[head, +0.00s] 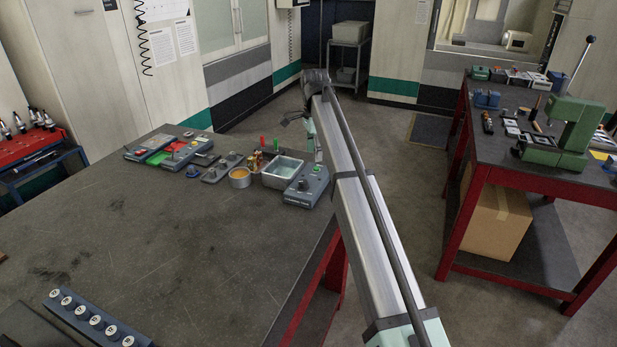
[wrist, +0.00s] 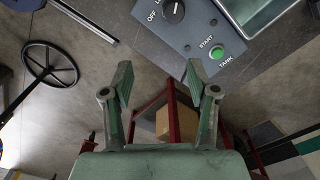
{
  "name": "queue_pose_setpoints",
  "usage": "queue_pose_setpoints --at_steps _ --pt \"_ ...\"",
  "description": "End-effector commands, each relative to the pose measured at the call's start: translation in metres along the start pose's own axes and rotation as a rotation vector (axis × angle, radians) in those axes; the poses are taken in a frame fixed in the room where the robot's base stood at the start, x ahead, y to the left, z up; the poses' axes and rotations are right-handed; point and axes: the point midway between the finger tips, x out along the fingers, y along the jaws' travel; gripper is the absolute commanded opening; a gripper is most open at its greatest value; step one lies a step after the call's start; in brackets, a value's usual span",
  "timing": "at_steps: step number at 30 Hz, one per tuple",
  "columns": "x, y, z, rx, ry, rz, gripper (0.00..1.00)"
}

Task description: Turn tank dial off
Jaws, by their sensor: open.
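The tank control box is a blue-grey unit at the far right edge of the dark bench, seen in the head view (head: 307,192) and at the top of the wrist view (wrist: 187,42). Its black dial (wrist: 173,12) is cut by the top edge of the wrist view, with "OFF" printed to its left. The white mark on the dial points roughly up in the picture, not at "OFF". A green start button (wrist: 216,52) sits beside the word "TANK". My gripper (wrist: 159,80) is open and empty, apart from the box. It also shows small in the head view (head: 292,119).
A metal tank (head: 283,172) stands left of the box. An orange-filled cup (head: 240,177) and several small tools and boxes line the bench's far edge. The bench (head: 170,250) is mostly clear nearer me. A red-legged table (head: 500,172) stands right.

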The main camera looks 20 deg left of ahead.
Motion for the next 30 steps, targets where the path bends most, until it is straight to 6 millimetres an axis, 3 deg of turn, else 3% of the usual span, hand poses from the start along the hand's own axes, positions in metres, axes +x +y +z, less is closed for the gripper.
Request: queue_pose_setpoints --at_steps 1,3,8,14,30 --pt "-0.024 -0.015 0.012 0.021 0.001 -0.004 0.59" --pt "-0.043 -0.021 0.024 0.048 0.001 -0.003 0.59" --pt "-0.054 -0.023 0.035 0.074 0.001 -0.002 0.59" --pt "-0.033 -0.021 0.035 0.074 0.001 -0.001 0.59" --pt "0.071 -0.021 0.034 0.072 0.001 0.000 0.59"
